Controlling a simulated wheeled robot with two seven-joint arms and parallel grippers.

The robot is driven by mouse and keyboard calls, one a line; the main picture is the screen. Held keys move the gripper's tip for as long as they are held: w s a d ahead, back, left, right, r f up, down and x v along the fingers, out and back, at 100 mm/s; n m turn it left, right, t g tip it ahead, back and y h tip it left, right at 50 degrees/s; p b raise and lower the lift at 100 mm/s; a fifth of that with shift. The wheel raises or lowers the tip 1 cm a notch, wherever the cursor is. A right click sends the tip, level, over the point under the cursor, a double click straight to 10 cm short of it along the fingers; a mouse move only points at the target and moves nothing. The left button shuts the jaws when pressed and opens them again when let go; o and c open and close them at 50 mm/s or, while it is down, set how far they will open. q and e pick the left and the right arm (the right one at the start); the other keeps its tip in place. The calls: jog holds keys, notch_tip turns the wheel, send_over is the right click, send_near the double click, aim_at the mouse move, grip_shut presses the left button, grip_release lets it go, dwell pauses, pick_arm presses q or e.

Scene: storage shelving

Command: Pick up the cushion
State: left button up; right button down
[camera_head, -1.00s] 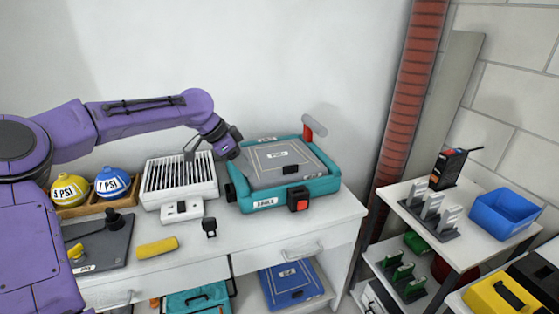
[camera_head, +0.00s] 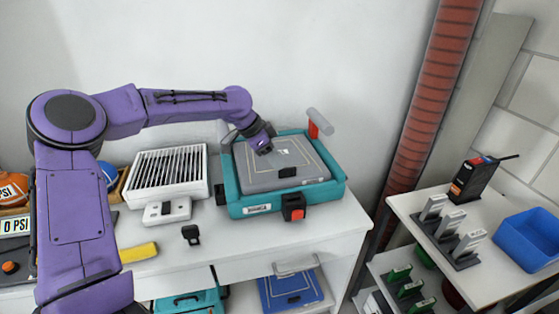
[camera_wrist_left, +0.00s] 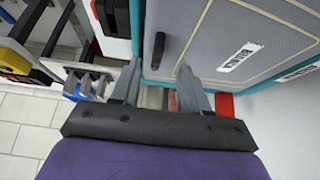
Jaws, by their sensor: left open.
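A flat grey pad with a white label, which looks like the cushion (camera_head: 255,178), lies in a teal tray-like case (camera_head: 226,196) on the white worktop. The wrist view shows the grey pad (camera_wrist_left: 230,25) large, with a black tab and a label. My left gripper (camera_head: 265,149) is over the pad's upper left part in the head view. Its two fingers (camera_wrist_left: 160,78) are apart in the wrist view with nothing between them. I cannot tell whether the fingertips touch the pad. My right gripper is not in view.
A red-and-grey tool (camera_head: 318,125) stands at the case's back right. A white slatted box (camera_head: 165,175) is left of the case. A black clip (camera_head: 191,235) and yellow block (camera_head: 138,253) lie in front. A shelf unit (camera_head: 490,275) stands right.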

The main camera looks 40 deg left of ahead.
aim_at(285, 169)
pick_arm(q)
jog(key=x, duration=0.5)
jog(key=shift+w+d, duration=0.2)
jog(key=shift+d, duration=0.2)
grip_shut()
jog(key=shift+r, duration=0.1)
